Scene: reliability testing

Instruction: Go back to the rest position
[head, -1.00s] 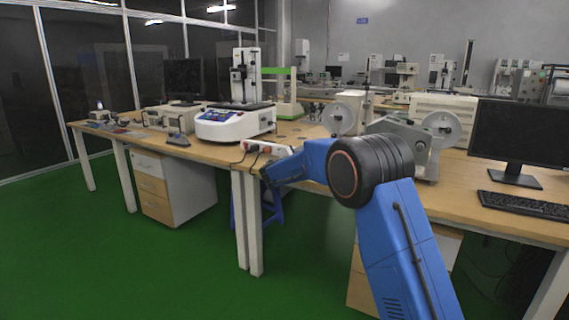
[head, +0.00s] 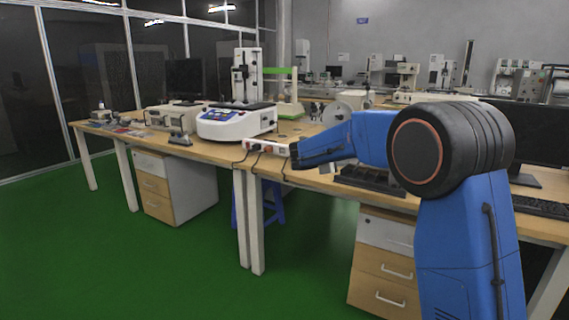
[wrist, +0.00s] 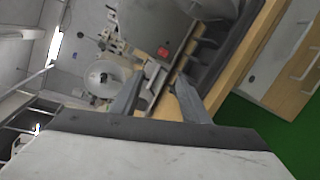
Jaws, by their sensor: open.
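My gripper (wrist: 158,98) shows in the wrist view with its two grey fingers apart and nothing between them. Beyond the fingers are the wooden desk edge and a grey machine (wrist: 150,22) with a red button. In the head view my blue arm rises at the right, bends at a large black joint and reaches left over the desk. Its far end is close to a white power strip with red sockets (head: 266,147); whether they touch cannot be told. The fingers are not clear in the head view.
The wooden desk (head: 215,153) carries a white tester with a blue panel (head: 226,122) and small instruments at the left. A monitor (head: 540,135) and keyboard (head: 540,207) stand at the right, partly hidden by my arm. Drawer cabinets (head: 155,186) stand below.

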